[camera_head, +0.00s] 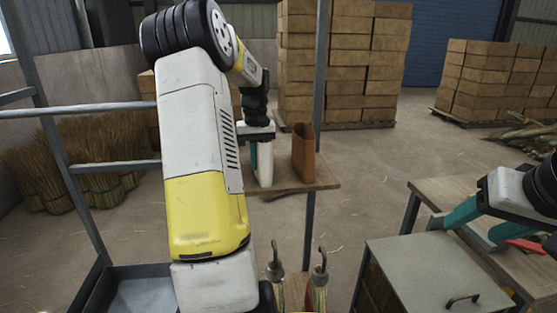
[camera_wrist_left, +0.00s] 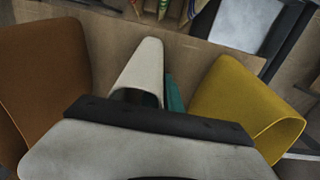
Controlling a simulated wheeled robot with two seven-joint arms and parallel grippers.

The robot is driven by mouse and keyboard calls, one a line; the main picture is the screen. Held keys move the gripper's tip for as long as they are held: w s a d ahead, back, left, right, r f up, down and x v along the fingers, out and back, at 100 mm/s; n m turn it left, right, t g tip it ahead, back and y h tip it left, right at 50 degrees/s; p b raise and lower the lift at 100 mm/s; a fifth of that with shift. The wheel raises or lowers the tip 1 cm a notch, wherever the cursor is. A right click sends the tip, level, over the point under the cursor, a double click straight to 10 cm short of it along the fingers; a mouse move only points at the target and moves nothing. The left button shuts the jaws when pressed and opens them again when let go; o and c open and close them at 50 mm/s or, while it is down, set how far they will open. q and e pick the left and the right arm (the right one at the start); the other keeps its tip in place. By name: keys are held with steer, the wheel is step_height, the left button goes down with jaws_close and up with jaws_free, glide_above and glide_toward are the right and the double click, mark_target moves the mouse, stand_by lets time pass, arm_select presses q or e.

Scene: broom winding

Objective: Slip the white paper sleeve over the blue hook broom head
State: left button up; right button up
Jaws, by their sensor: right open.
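The white paper sleeve (camera_head: 265,165) stands upright on a small wooden shelf (camera_head: 322,182). It also shows in the left wrist view (camera_wrist_left: 146,64), tapered and hollow. My left gripper (camera_head: 260,150) is down at this sleeve. One teal finger lies along the sleeve's side; the other finger is hidden, so its grip is unclear. Brooms hang below the shelf, with a grey hook (camera_head: 275,268) and another grey hook (camera_head: 320,270) showing. I cannot tell which is the blue hook broom head. My right gripper (camera_head: 480,224) is open and empty above the right table.
A brown sleeve (camera_head: 303,153) stands right of the white one, and a yellow sleeve (camera_wrist_left: 245,105) shows on its other side. A red object (camera_head: 522,244) is by my right gripper. A cabinet (camera_head: 430,277) stands at front right. A rack post (camera_head: 319,70) rises behind the shelf.

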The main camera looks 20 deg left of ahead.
arm_select(q)
steer(key=shift+o, duration=1.4)
